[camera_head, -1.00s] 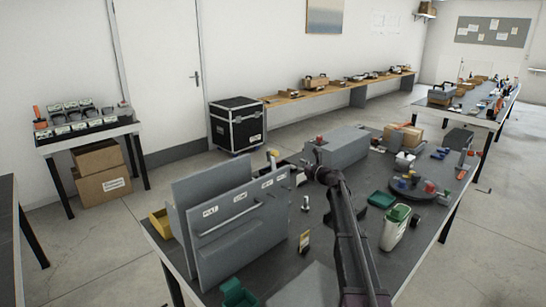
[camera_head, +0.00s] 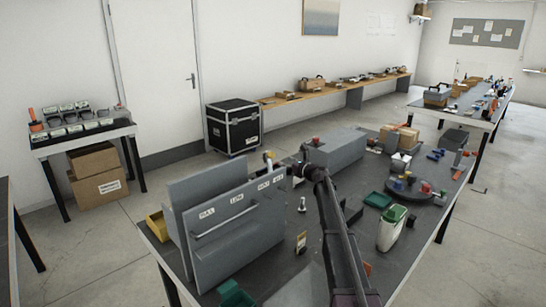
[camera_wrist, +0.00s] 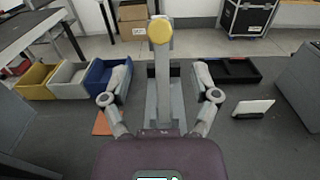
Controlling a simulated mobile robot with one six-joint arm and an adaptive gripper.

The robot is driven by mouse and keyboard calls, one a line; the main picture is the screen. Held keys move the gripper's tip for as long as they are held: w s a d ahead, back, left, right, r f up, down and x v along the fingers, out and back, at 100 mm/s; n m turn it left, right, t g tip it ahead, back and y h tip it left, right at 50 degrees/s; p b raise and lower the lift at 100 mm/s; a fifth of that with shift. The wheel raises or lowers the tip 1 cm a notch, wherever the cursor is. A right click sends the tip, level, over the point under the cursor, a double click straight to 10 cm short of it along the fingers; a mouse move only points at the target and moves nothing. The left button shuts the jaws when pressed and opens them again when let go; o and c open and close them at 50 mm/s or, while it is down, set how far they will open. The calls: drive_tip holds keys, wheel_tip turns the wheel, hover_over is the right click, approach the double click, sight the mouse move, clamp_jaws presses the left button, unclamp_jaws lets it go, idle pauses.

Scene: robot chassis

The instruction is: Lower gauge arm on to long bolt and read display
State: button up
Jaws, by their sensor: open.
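A grey upright post (camera_wrist: 163,85) with a round yellow knob (camera_wrist: 160,31) on top stands ahead of my gripper in the wrist view. It may be the gauge arm, but I cannot be sure. The yellow knob also shows in the head view (camera_head: 268,156), behind the grey panel. My gripper (camera_wrist: 161,76) is open, with one finger on each side of the post in the picture. I cannot tell how far the post stands beyond the fingertips. A small white tilted panel (camera_wrist: 253,108) lies to the right; no reading shows on it. I cannot make out the long bolt.
Yellow (camera_wrist: 25,82), white (camera_wrist: 70,82) and blue (camera_wrist: 104,72) bins stand left of the post, and a dark tray (camera_wrist: 232,70) right. A large grey panel with a handle (camera_head: 235,235) stands at the table's left. A grey box (camera_head: 336,150) is behind my arm.

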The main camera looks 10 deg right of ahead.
sight(273, 156)
drive_tip(key=x, duration=0.9)
drive_tip(key=shift+a, duration=0.1)
